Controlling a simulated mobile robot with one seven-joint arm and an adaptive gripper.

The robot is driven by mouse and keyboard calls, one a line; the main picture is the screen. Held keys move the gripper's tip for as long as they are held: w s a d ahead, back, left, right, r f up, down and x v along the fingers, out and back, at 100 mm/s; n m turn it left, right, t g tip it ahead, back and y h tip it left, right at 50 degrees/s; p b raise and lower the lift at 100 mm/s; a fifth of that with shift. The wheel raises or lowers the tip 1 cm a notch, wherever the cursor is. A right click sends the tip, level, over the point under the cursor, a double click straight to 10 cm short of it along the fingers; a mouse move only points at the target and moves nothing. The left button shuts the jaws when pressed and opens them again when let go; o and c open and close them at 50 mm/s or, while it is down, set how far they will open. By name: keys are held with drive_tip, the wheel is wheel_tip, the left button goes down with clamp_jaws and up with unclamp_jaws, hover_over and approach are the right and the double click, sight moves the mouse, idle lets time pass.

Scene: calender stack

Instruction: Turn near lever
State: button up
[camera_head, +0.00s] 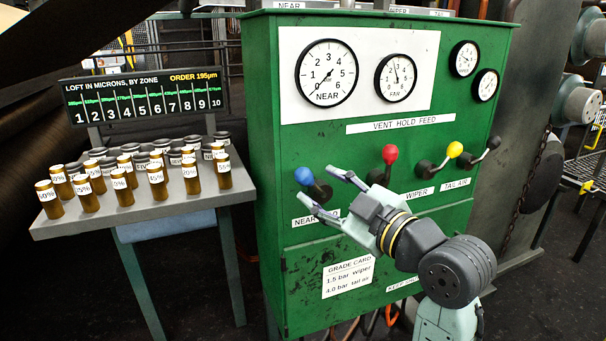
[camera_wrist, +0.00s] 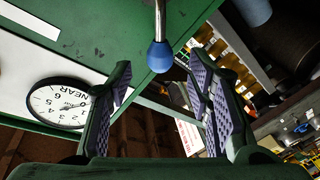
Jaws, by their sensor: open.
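In the wrist view the blue knob (camera_wrist: 160,56) hangs on a metal rod, ahead of and between the fingers. My gripper (camera_head: 316,187) is open and empty, its fingers spread toward the knob from the right. In the wrist view my gripper (camera_wrist: 164,100) shows both padded fingers apart, with a gap between them.
A red-knobbed lever (camera_head: 389,154), a yellow-knobbed lever (camera_head: 455,150) and a dark-knobbed lever (camera_head: 493,142) stand to the right. The NEAR gauge (camera_head: 326,72) and FAR gauge (camera_head: 396,77) are above. A grey table (camera_head: 150,212) with several labelled brown bottles stands left of the cabinet.

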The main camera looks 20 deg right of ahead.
sight(310, 180)
drive_tip(key=p+x, duration=0.1)
drive_tip(key=x, duration=0.5)
drive_tip(key=shift+w+a, duration=0.1)
drive_tip(key=shift+w, duration=0.1)
clamp_jaws()
idle(0.4)
